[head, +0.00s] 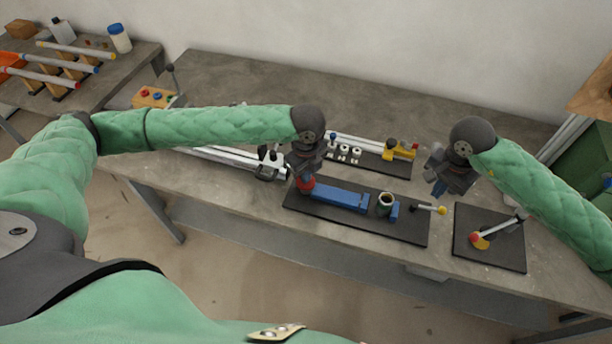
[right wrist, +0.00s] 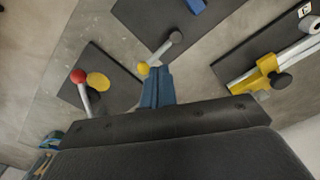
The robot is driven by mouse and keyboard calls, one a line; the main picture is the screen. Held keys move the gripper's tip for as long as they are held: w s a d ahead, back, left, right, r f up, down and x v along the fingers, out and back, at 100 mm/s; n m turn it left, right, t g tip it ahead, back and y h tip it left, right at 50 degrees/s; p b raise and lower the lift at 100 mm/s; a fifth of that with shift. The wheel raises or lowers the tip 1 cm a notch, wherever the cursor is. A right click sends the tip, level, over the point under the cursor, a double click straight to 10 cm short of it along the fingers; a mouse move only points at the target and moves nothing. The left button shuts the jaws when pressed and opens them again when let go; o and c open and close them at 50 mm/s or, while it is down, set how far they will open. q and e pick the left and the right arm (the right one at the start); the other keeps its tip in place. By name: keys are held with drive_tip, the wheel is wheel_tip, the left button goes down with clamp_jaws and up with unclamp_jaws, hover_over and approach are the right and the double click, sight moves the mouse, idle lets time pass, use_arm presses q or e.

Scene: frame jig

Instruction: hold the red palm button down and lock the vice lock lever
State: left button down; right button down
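The red palm button (head: 305,186) is at the left end of a black board (head: 405,228), beside a blue vice (head: 340,198). My left gripper (head: 303,174) is right over the button and partly hides it. I cannot tell whether the button is pressed down or whether the fingers are open. A short grey lever with a yellow knob (head: 441,210) stands at the board's right end; it also shows in the right wrist view (right wrist: 160,52). My right gripper (head: 437,184) is above and behind this lever, apart from it. Its blue fingers (right wrist: 157,84) are together and empty.
A separate black pad (head: 500,258) to the right carries a lever with a red knob (head: 475,238) and a yellow disc. A grey cup (head: 386,202) stands near the vice. Behind is a rail with a yellow clamp (head: 400,149). A button box (head: 154,97) is at the left.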

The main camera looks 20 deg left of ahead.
sight(436, 209)
idle(0.8)
drive_tip(key=c, duration=1.5)
unclamp_jaws()
drive_tip(key=shift+s, duration=0.1)
drive_tip(key=w+d+r, duration=0.1)
drive_tip(key=w+r, duration=0.3)
drive_tip(key=r, duration=0.1)
drive_tip(key=s+f+m, duration=0.1)
drive_tip(key=f+m, duration=0.3)
drive_tip(key=s+f+m+g, duration=0.1)
drive_tip(key=f+m, duration=0.3)
drive_tip(key=s+d+f+m+g, duration=0.1)
drive_tip(key=f+m, duration=0.3)
drive_tip(key=shift+s+d+f, duration=0.1)
drive_tip(key=shift+s, duration=0.2)
